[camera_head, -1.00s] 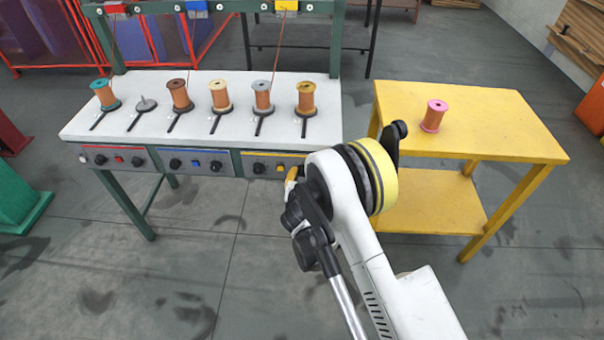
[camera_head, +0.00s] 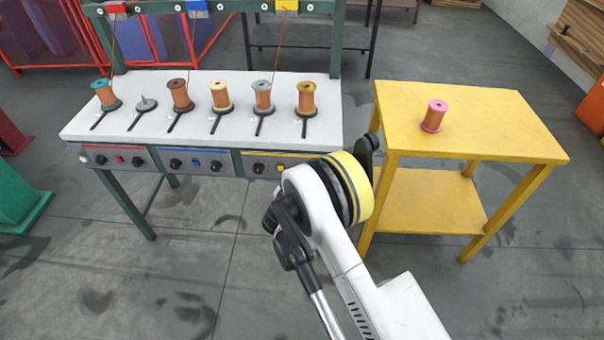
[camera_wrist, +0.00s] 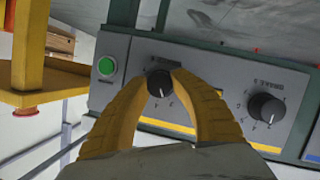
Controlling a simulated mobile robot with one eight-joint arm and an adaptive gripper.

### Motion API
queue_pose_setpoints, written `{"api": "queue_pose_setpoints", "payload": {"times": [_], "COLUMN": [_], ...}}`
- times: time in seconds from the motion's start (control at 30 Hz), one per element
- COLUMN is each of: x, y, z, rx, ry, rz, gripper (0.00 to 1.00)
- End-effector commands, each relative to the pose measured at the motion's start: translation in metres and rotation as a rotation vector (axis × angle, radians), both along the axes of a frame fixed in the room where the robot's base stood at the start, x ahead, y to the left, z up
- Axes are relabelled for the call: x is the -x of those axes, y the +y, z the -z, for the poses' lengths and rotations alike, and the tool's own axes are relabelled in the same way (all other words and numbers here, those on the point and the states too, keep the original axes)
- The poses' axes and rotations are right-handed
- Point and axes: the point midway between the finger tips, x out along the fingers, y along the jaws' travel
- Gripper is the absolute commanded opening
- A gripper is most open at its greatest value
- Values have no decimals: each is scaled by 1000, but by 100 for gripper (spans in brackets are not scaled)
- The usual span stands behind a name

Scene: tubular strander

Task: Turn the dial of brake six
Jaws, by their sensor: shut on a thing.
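In the wrist view my gripper (camera_wrist: 160,78), with two yellow ribbed fingers, is shut on a black dial (camera_wrist: 159,86) that has a white pointer mark. This dial is on the grey control panel (camera_wrist: 210,75), at the end near the yellow table, so I take it for brake six's dial. A second black dial (camera_wrist: 266,107) sits further right on the same panel, apart from the fingers. In the head view my wrist hides the gripper and the held dial; the yellow-striped panel section (camera_head: 244,156) shows beside it.
A green button (camera_wrist: 106,66) is left of the held dial in the wrist view. The white bench (camera_head: 230,140) above the panel carries several spools on black-armed holders. The yellow table (camera_head: 480,115) with a pink spool (camera_head: 434,116) stands close to my arm's right.

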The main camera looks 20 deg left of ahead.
Motion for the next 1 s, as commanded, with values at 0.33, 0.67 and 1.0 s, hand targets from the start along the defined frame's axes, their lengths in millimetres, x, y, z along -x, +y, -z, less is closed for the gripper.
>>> {"api": "queue_pose_setpoints", "payload": {"times": [0.33,0.67,1.0], "x": [0,-1,-1], "y": [0,-1,-2], "z": [1,2,1], "rx": [313,537,637], "ry": [-75,-128,-152], "rz": [2,3,4], "gripper": [0,0,0]}}
